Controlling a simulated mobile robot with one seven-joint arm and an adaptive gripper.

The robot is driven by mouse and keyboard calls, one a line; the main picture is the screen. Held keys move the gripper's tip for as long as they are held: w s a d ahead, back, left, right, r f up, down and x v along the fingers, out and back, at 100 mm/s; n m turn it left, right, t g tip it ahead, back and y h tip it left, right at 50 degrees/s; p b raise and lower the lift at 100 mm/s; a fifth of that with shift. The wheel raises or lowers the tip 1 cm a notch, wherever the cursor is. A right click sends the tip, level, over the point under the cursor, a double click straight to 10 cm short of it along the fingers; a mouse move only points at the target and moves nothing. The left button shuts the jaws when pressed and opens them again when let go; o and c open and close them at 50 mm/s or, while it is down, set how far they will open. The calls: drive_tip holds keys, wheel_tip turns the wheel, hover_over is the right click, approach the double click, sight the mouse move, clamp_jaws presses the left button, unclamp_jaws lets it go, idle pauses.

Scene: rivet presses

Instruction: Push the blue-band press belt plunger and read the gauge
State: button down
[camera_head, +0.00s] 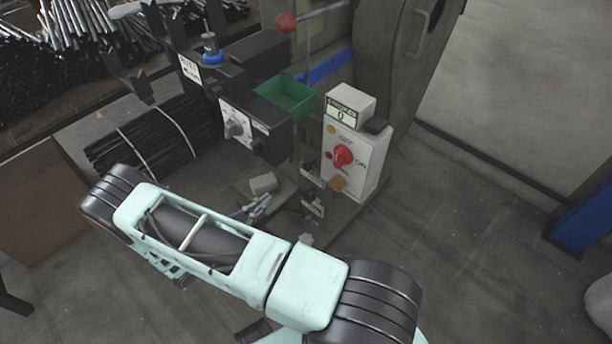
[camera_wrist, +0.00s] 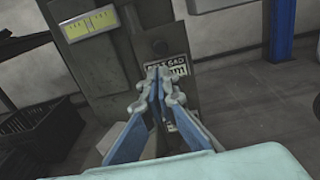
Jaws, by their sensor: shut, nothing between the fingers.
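In the wrist view my gripper (camera_wrist: 160,80) is shut and empty. Its fingertips are in front of a dark green press body, overlapping a white label (camera_wrist: 182,64) whose text is partly hidden. Bluish fingers, apparently my gripper, show low beside the press at the centre.
A control box (camera_head: 352,160) with a red switch and a counter stands on the press's right. A green bin (camera_head: 285,97) and bundled black rods (camera_head: 158,135) are to the left. In the wrist view a black crate (camera_wrist: 25,125) is at left; floor is open at right.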

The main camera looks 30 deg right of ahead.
sight(305, 168)
idle(0.4)
drive_tip(key=b+x, duration=0.2)
drive_tip(key=x, duration=1.2)
drive_tip(key=shift+x, duration=1.15)
drive_tip(key=shift+s+a+b, duration=0.2)
drive_tip(key=shift+a+b, duration=0.15)
drive_tip(key=shift+a, duration=0.1)
drive_tip(key=p+v, duration=0.1)
drive_tip(key=v, duration=1.2)
drive_tip(key=shift+a, duration=0.1)
